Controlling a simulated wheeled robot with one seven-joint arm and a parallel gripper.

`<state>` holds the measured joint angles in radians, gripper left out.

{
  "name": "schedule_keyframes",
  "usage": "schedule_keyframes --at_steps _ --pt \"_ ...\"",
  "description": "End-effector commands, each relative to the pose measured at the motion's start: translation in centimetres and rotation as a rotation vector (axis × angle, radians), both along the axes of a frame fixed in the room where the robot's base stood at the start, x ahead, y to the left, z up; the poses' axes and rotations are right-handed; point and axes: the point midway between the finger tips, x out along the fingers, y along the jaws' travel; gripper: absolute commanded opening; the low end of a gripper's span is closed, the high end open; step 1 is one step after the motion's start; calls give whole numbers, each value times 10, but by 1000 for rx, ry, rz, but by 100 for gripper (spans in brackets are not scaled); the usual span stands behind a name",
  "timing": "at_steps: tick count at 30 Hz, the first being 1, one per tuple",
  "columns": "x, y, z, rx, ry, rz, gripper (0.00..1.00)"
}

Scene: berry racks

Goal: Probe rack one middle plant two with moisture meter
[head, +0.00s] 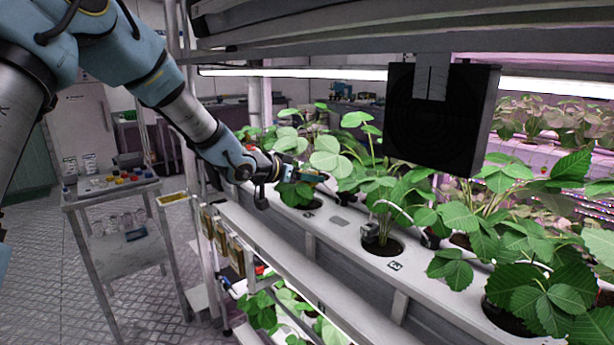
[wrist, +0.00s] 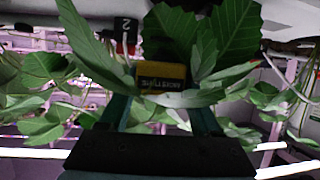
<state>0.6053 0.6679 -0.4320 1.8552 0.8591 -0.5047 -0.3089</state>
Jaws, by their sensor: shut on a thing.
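My gripper (head: 306,174) reaches over the middle shelf's white trough among the leaves of a plant (head: 300,192), seen in the head view. In the wrist view my gripper (wrist: 160,108) has teal fingers shut on the moisture meter (wrist: 162,78), a small yellow and black block with lettering. Large green leaves (wrist: 232,35) surround the meter and partly cover it. A dark tag (wrist: 126,35) with what looks like a 2 stands close by. The meter's probe end and its contact with soil are hidden.
A neighbouring plant in a dark hole (head: 382,247) and a larger plant (head: 515,315) fill the trough (head: 345,240) to the right. A black panel (head: 440,118) hangs above. A trolley (head: 110,190) with small bottles stands at left. The floor (head: 50,290) at left is clear.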

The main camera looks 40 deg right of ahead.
Motion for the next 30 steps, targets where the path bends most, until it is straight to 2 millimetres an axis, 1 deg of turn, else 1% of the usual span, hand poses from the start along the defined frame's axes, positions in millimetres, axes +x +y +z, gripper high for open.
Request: schedule_keyframes --at_steps 15,30 --pt "0 0 -1 -1 0 0 0" --pt "0 0 -8 -1 1 0 0"
